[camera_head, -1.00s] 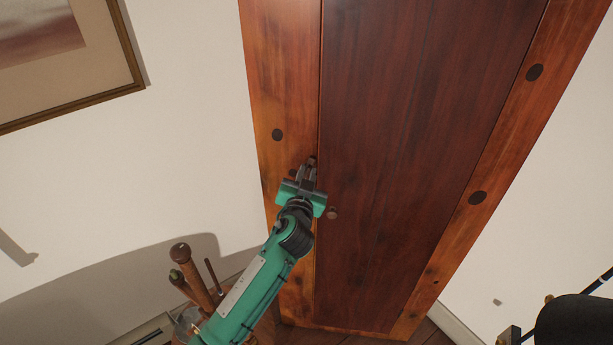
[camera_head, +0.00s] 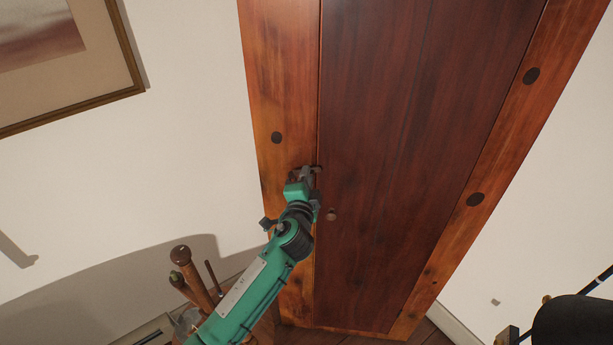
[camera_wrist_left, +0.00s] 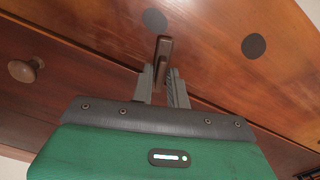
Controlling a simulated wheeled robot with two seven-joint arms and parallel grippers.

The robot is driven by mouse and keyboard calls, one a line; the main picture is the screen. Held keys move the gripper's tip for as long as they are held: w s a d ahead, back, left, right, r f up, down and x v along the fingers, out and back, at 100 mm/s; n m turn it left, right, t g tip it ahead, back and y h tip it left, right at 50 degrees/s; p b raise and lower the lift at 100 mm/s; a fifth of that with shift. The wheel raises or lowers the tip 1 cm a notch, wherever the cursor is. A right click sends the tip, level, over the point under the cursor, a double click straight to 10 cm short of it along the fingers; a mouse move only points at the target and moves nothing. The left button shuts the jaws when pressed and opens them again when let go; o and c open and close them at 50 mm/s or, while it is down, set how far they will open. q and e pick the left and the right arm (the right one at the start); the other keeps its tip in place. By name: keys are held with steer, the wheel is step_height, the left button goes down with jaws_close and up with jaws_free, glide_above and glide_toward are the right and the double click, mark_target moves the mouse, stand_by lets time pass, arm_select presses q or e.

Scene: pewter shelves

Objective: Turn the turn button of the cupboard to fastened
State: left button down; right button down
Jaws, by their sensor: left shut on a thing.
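The cupboard (camera_head: 400,120) has a dark red-brown door in a lighter orange-brown frame. The turn button (camera_head: 317,168) is a small dark brown bar at the seam between the left frame post and the door. It also shows in the wrist view (camera_wrist_left: 163,52), where it appears to lie across the seam. My left gripper (camera_head: 305,173) is shut on it, with one finger on each side in the wrist view (camera_wrist_left: 162,85). The fingers and palm hide part of the bar. My right gripper is not in view.
A round door knob (camera_head: 331,214) sits just below and right of the gripper. Wooden-handled items (camera_head: 192,275) stand beside my left forearm. A framed picture (camera_head: 60,50) hangs on the left wall. A dark object (camera_head: 575,322) is at the lower right.

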arm_select(q)
steer(key=shift+m+p, duration=0.4)
steer(key=shift+m, duration=1.3)
steer(key=c, duration=1.6)
jaws_free()
steer(key=shift+o, duration=0.2)
steer(key=shift+f, duration=0.1)
steer(key=s+a+b, duration=0.2)
steer(key=s+b, duration=0.2)
steer(key=s, duration=0.9)
steer(key=shift+s, duration=0.35)
